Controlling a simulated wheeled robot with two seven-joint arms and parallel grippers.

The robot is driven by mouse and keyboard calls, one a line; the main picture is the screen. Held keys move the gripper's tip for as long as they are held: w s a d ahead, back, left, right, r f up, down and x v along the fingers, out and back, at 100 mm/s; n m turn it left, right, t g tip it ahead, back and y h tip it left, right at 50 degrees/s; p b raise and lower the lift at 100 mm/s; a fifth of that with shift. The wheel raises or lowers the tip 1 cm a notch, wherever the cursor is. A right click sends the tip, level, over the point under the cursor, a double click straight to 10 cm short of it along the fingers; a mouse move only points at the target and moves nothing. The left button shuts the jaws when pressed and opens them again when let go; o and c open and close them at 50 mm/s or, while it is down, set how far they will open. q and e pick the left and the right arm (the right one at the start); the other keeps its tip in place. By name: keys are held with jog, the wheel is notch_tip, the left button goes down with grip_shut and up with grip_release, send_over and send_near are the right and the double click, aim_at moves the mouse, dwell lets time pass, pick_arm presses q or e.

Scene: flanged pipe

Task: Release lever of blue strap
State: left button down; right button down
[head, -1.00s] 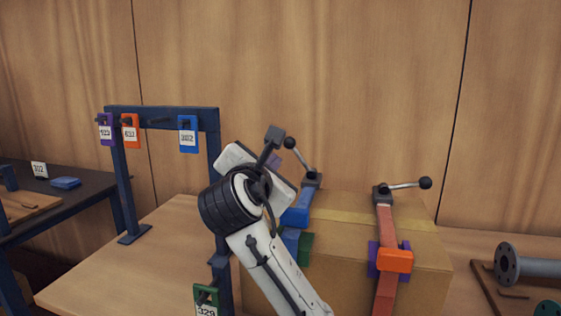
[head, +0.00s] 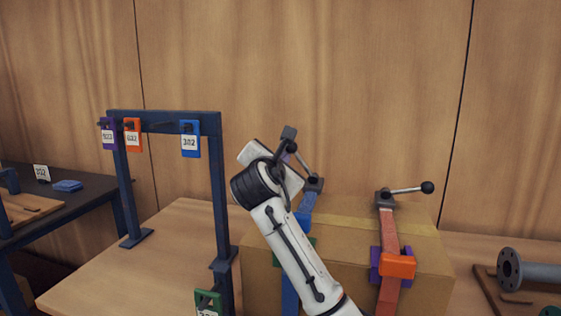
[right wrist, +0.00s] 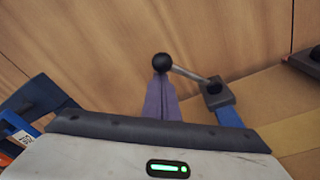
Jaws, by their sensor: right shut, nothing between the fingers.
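The blue strap (head: 290,294) runs over the cardboard box, partly hidden by my right arm. Its lever (head: 304,161) is a grey rod rising up and left from a dark buckle (head: 314,185) to a black ball knob. In the right wrist view the knob (right wrist: 163,62) shows at the tips of my right gripper (right wrist: 161,82), with the rod going right to the buckle (right wrist: 217,92) and blue strap (right wrist: 229,117). The purple fingers are together and empty. Whether they touch the knob I cannot tell. In the head view this gripper (head: 286,150) is beside the knob. My left gripper is out of view.
An orange-red strap (head: 390,228) with its own lever (head: 408,190) crosses the box (head: 340,247) at right. A dark blue rack (head: 215,185) with hanging tags stands at left. A flanged pipe (head: 510,270) lies at far right. The table between rack and box is partly clear.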

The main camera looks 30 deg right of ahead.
dwell(0.4)
